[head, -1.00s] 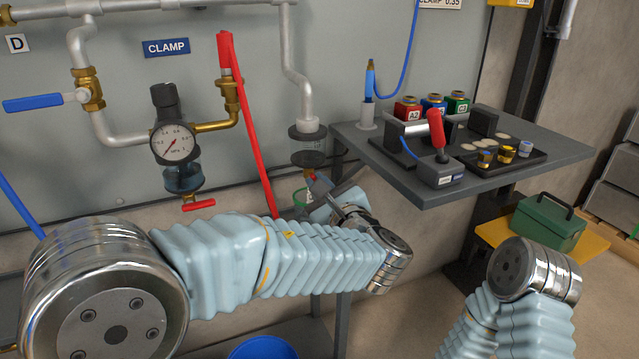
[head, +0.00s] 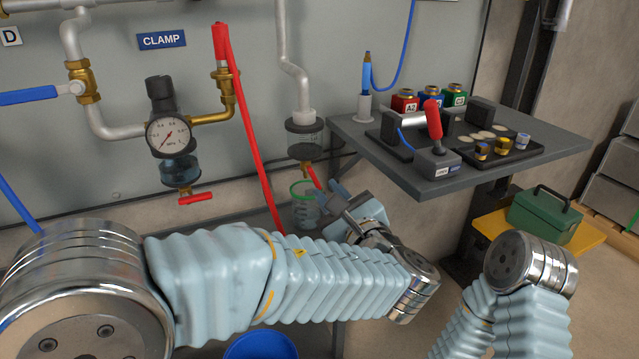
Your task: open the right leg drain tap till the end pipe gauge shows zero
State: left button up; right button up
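The drain tap on the right-hand leg has a brass body (head: 306,168) and a slanting red lever (head: 314,178). It hangs below a clear bowl (head: 304,140) at the foot of a grey pipe. My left gripper (head: 329,194) is just below and right of the lever. Its fingers are small and partly overlapped, so I cannot tell their opening or whether they touch the lever. A round gauge (head: 168,134) sits left under the CLAMP sign, its needle pointing lower left. No gauge labelled as the end pipe one is visible. My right gripper is out of view.
A clear green-rimmed jar (head: 305,207) stands below the tap, left of my gripper. A long red lever (head: 251,135) slants down nearby. A grey shelf (head: 557,140) with bottles and fittings juts out right. A blue bucket (head: 261,346) is low in front.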

pick_arm(q)
jog(key=v, duration=0.7)
jog(key=shift+s, duration=0.35)
jog(key=shift+w+d, duration=0.1)
dwell(1.9)
